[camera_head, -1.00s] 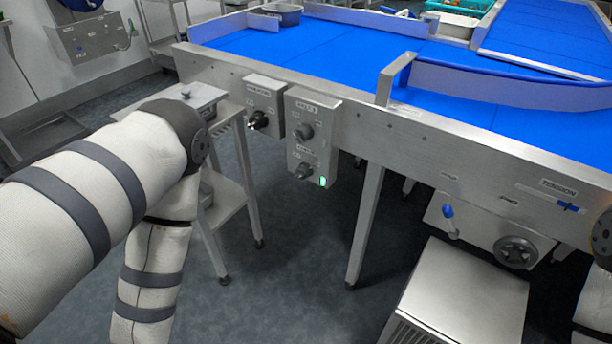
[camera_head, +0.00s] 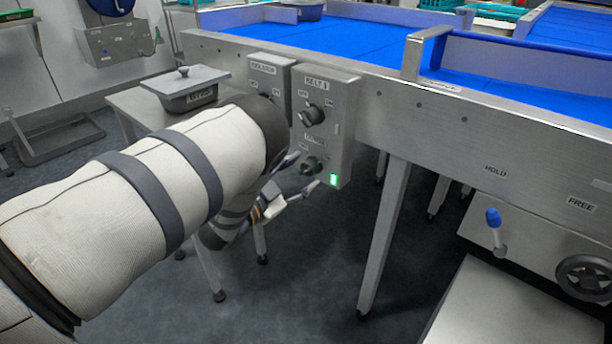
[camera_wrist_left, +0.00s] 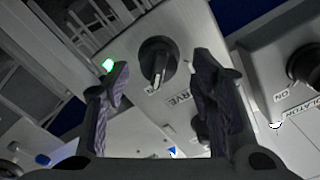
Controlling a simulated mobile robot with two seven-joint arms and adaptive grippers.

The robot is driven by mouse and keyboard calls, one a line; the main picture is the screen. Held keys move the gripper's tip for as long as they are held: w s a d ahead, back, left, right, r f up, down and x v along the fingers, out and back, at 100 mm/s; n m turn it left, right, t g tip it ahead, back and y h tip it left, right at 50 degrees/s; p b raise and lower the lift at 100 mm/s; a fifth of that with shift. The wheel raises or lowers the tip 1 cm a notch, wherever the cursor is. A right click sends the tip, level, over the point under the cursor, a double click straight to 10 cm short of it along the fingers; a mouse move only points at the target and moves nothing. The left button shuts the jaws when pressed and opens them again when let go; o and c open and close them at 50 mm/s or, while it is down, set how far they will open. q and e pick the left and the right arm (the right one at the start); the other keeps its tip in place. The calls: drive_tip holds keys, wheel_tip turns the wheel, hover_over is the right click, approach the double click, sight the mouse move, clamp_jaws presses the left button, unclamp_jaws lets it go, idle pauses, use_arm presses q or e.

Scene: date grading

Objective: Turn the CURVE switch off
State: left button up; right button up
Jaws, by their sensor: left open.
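The CURVE switch (camera_head: 312,165) is the lower dark knob on a grey control box (camera_head: 345,130) on the side of the conveyor frame. A lit green lamp (camera_head: 333,180) is at its lower right. My left gripper (camera_head: 302,174) is open just in front of this knob, partly hidden behind my left arm. In the left wrist view, the CURVE knob (camera_wrist_left: 157,58) shows between the open fingers (camera_wrist_left: 161,72), with a gap on both sides. Part of its label (camera_wrist_left: 179,98) is readable. My right gripper is not in view.
The BELT 1 knob (camera_head: 312,115) sits just above on the same box. The isolator box (camera_head: 268,70) is mounted close on the left. A side table (camera_head: 130,100) holds a lidded dark container (camera_head: 187,88). A blue-handled lever (camera_head: 494,220) is at the right.

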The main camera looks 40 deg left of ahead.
use_arm(q)
drive_tip(key=shift+w+d, duration=0.1)
drive_tip(key=shift+w, duration=0.75)
drive_tip(key=shift+c, duration=0.2)
drive_tip(key=c, duration=1.1)
